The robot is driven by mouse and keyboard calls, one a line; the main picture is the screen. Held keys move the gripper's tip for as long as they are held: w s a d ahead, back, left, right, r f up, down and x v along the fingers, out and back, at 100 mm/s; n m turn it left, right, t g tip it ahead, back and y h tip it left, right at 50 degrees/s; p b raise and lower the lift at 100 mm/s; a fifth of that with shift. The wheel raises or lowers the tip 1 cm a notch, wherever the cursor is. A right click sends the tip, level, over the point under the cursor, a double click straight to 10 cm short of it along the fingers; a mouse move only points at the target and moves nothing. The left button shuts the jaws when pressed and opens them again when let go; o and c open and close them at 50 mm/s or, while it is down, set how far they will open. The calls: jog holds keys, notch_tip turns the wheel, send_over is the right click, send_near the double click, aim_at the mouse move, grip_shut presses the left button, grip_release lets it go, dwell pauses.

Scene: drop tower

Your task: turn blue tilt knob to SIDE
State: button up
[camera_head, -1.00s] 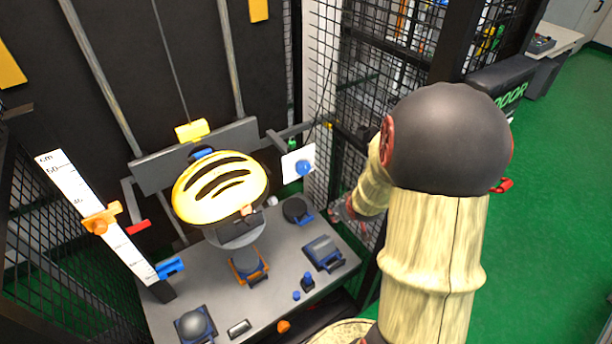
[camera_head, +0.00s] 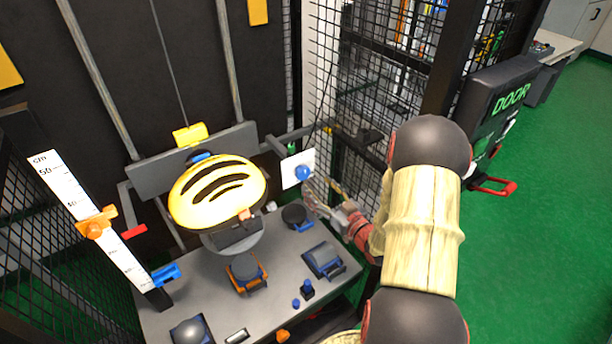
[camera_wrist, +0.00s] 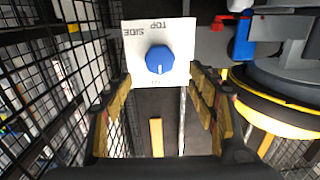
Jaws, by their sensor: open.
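The blue tilt knob (camera_head: 303,173) sits on a white plate (camera_head: 290,166) at the right end of the grey crossbar, beside the mesh cage wall. In the wrist view the blue knob (camera_wrist: 159,60) is straight ahead, between and beyond the fingertips. Its white pointer mark is at the knob's lower edge in that picture. The plate (camera_wrist: 179,30) reads TOP and SIDE upside down, with SIDE at its left; a third label below the knob is partly hidden. My gripper (camera_wrist: 160,90) is open and empty, its fingers on either side, apart from the knob. In the head view my gripper (camera_head: 322,195) is just right of and below the plate.
A yellow helmet (camera_head: 218,190) is mounted left of the plate, and its underside shows at right in the wrist view. The black mesh wall (camera_head: 362,100) stands close on the right. The grey table (camera_head: 210,290) below holds several fixtures.

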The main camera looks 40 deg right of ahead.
aim_at(305, 174)
jog(key=w+b, duration=0.2)
jog(key=w, duration=0.5)
jog(key=shift+w+d, duration=0.2)
jog(key=shift+c, duration=0.3)
jog(key=c, duration=1.1)
